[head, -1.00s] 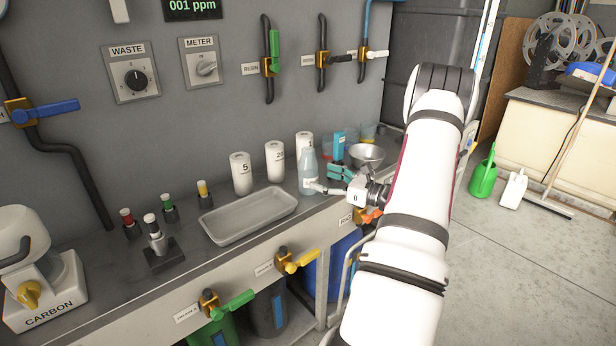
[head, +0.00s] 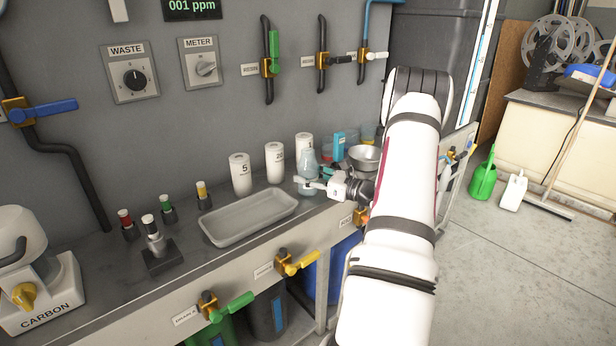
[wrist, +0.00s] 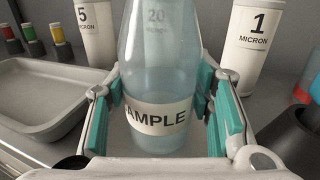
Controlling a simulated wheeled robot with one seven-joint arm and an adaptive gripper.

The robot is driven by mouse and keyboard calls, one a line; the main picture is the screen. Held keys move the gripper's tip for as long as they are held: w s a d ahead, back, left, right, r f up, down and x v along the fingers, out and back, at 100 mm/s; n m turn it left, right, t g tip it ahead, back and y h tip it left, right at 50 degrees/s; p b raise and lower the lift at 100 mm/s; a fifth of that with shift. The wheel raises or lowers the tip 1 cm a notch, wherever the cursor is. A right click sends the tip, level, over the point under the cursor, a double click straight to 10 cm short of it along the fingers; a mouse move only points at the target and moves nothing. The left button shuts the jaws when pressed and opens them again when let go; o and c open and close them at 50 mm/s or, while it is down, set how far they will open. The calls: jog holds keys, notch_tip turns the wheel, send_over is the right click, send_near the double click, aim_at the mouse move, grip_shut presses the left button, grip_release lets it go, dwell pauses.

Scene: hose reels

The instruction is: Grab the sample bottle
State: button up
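The sample bottle (head: 308,172) is a translucent pale blue bottle standing upright on the bench, right of the grey tray. In the wrist view the bottle (wrist: 158,80) shows a white label reading "AMPLE". My gripper (head: 312,185) is at the bottle from the right side. In the wrist view the teal finger pads of my gripper (wrist: 160,108) stand on either side of the bottle at label height.
White cartridges marked 5 (head: 240,174) and 20 (head: 275,163) stand behind. The grey tray (head: 222,236) lies left of the bottle. Pipes and valves line the wall.

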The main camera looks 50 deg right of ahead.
aim_at(317, 166)
jog(key=c, duration=0.5)
jog(key=shift+r, duration=0.2)
jog(key=shift+r+p, duration=0.45)
jog(key=shift+r, duration=1.05)
jog(key=shift+s+d+r, duration=0.15)
jog(key=shift+s+d, duration=0.05)
jog(key=shift+s, duration=0.1)
jog(key=shift+s+d+r+p, duration=0.25)
jog(key=shift+s+d, duration=1.15)
jog(key=shift+s, duration=0.7)
jog(key=shift+s+d+r+p, duration=0.2)
jog(key=shift+s+d, duration=1.15)
jog(key=shift+s, duration=0.8)
jog(key=shift+s+d+r+p, duration=0.25)
jog(key=shift+s+d, duration=1.15)
jog(key=shift+s, duration=0.7)
